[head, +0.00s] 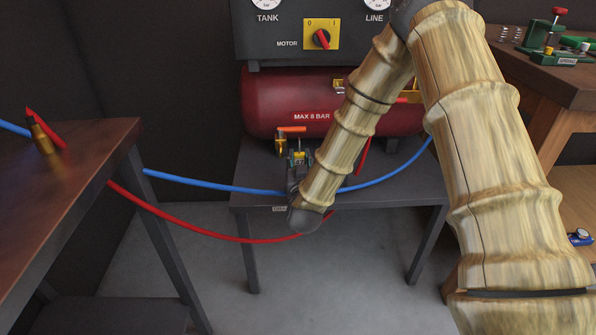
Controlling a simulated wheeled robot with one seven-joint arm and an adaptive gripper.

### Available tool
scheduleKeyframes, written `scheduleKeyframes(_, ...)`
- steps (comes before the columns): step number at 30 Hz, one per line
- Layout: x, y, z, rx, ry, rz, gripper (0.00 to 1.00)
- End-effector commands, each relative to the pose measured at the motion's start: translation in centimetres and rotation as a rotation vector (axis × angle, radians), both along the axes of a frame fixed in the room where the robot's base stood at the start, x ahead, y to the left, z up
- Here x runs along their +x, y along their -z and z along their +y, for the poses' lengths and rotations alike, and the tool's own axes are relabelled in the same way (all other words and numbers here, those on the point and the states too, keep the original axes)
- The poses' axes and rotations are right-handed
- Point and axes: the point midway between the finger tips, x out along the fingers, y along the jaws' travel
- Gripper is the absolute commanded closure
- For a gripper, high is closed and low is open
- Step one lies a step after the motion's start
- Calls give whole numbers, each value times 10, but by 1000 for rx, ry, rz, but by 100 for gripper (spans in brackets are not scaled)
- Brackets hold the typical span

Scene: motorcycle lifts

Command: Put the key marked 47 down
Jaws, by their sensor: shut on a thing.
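My gripper (296,174) is a small dark shape at the end of my bamboo-patterned arm, in front of the grey stand under the red compressor. My wrist and arm hide much of it, and the fingertips are hard to make out. It is shut on a small piece with yellow on it (300,157), which I take to be the key marked 47. The number is too small to read. I cannot tell whether the key touches the stand's top.
A brass valve with an orange handle (281,141) stands just left of the gripper. The red tank (285,104) is behind. Blue (220,187) and red (200,232) hoses cross the gap to the brown bench (85,160). A wooden bench (545,85) is at right.

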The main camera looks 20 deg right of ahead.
Motion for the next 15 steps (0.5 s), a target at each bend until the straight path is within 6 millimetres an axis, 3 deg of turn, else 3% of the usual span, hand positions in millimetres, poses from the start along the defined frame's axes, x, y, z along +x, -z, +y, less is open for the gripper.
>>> scheduleKeyframes(3, 9, 1, 2, 1, 0, -2, 87)
scheduleKeyframes(9, 7, 32, 1, 1, 0, 1, 87)
scheduleKeyframes(15, 7, 35, 1, -1, 0, -2, 87)
